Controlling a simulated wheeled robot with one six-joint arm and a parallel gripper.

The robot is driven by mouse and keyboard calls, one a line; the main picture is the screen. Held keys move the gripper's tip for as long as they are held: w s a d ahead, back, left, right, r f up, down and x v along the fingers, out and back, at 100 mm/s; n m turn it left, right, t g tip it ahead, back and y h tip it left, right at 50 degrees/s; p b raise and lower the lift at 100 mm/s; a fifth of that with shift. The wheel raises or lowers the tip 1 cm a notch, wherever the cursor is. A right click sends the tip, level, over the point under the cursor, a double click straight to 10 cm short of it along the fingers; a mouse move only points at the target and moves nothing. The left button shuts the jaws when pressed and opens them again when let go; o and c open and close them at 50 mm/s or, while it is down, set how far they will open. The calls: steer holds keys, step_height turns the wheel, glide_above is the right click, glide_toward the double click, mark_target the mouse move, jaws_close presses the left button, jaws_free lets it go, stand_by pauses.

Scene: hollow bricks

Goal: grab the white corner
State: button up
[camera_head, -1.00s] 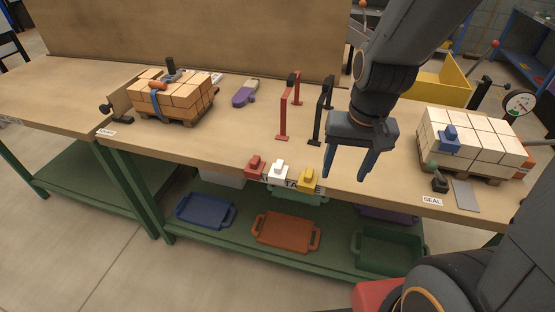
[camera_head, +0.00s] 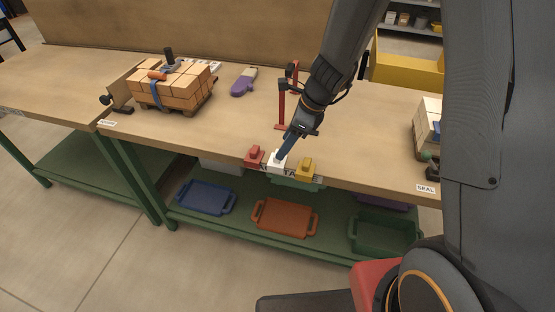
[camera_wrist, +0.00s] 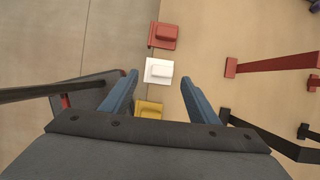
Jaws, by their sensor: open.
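The white corner (camera_head: 276,166) sits at the front edge of the workbench, between a red corner (camera_head: 254,157) and a yellow corner (camera_head: 305,168). In the wrist view the white corner (camera_wrist: 158,71) lies just beyond my fingertips, roughly in line with the gap between them. My gripper (camera_head: 281,154) is over the white corner from behind in the head view and hides part of it. In the wrist view my gripper (camera_wrist: 158,80) has its two blue fingers apart with nothing held. I cannot tell whether a finger touches the corner.
The red corner (camera_wrist: 163,36) and yellow corner (camera_wrist: 149,109) stand close on either side. A red post frame (camera_head: 281,105) and a dark one stand behind on the bench. A strapped brick pallet (camera_head: 172,92) is at the left. Trays (camera_head: 285,217) lie on the shelf below.

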mark_target(277, 161)
steer(key=shift+w+p+x, duration=0.15)
steer(key=shift+p+x, duration=0.05)
steer(key=shift+x, duration=1)
steer(key=shift+w+p+x, duration=0.1)
steer(key=shift+p+x, duration=0.1)
steer(key=shift+x, duration=0.95)
steer(key=c, duration=1.1)
steer(key=shift+c, duration=0.2)
